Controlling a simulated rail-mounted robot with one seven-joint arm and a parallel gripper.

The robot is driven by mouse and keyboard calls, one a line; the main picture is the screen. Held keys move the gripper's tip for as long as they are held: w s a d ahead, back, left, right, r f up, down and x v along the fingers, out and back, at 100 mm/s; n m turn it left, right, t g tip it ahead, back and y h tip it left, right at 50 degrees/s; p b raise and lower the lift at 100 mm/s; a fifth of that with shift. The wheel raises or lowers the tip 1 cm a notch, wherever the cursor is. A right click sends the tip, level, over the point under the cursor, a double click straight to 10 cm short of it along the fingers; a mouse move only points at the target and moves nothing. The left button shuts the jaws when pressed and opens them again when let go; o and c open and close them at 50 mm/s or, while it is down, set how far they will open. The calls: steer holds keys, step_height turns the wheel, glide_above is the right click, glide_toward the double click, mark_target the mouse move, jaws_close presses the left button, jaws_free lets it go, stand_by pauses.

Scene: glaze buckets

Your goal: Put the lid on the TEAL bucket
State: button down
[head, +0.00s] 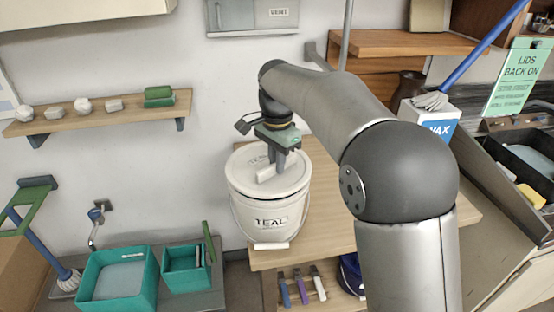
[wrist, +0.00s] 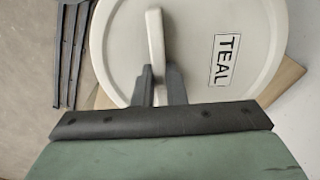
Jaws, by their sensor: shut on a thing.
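The white bucket labelled TEAL (head: 268,212) stands upright on the wooden bench, with its wire handle hanging at the front. A round white lid (head: 243,161) lies at the bucket's top and looks about level with the rim; I cannot tell whether it is fully seated. The lid also shows in the wrist view with its TEAL label (wrist: 258,92). My gripper (head: 279,166) points down over the lid and is shut on the lid's bar handle (wrist: 156,50). In the wrist view the fingers (wrist: 160,85) sit on both sides of that bar.
The wooden bench (head: 330,215) has free room right of the bucket. A shelf (head: 100,115) with small pieces hangs at left. Teal tubs (head: 118,280) stand low at left. A WAX box (head: 430,118) and a "LIDS BACK ON" sign (head: 520,78) are at right.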

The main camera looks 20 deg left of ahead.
steer(key=shift+f, duration=0.45)
stand_by(1.2)
steer(key=c, duration=0.9)
jaws_free()
steer(key=shift+r+p, duration=3.25)
steer(key=shift+r, duration=0.3)
jaws_close()
